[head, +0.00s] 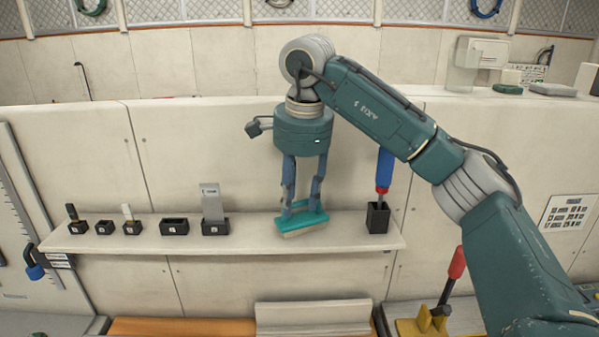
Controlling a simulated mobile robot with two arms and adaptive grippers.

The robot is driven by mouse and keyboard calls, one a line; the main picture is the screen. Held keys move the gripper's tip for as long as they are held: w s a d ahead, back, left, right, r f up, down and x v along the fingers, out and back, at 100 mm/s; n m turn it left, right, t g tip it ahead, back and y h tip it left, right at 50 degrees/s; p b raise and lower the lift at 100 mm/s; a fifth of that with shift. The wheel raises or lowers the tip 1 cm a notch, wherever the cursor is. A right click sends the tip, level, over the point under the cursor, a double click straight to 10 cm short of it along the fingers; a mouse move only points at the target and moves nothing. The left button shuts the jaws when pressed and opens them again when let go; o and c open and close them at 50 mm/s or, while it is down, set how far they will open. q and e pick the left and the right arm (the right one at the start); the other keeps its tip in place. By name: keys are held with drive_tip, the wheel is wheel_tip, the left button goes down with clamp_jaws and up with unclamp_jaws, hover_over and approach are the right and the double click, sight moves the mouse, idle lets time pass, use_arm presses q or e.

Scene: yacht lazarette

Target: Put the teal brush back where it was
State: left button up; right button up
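The teal brush (302,220) has a teal back and pale bristles facing down. It is at the right-middle part of the pale shelf (255,240), slightly angled. My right gripper (302,208) points straight down over it. Its two fingers come down on either side of the brush's raised middle and appear closed on it. I cannot tell whether the bristles rest on the shelf or hang just above it. My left gripper is not in view.
Left of the brush stand a grey tool in a black holder (215,228), an empty-looking black tray (174,226) and several small black holders. To its right, a blue-handled tool (384,172) stands in a black cup (378,218). A pale wall is close behind.

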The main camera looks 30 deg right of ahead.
wheel_tip(320, 180, up, 11)
drive_tip(key=s, duration=0.2)
drive_tip(key=shift+p, duration=0.3)
drive_tip(key=shift+w+f, duration=0.1)
drive_tip(key=shift+f, duration=0.05)
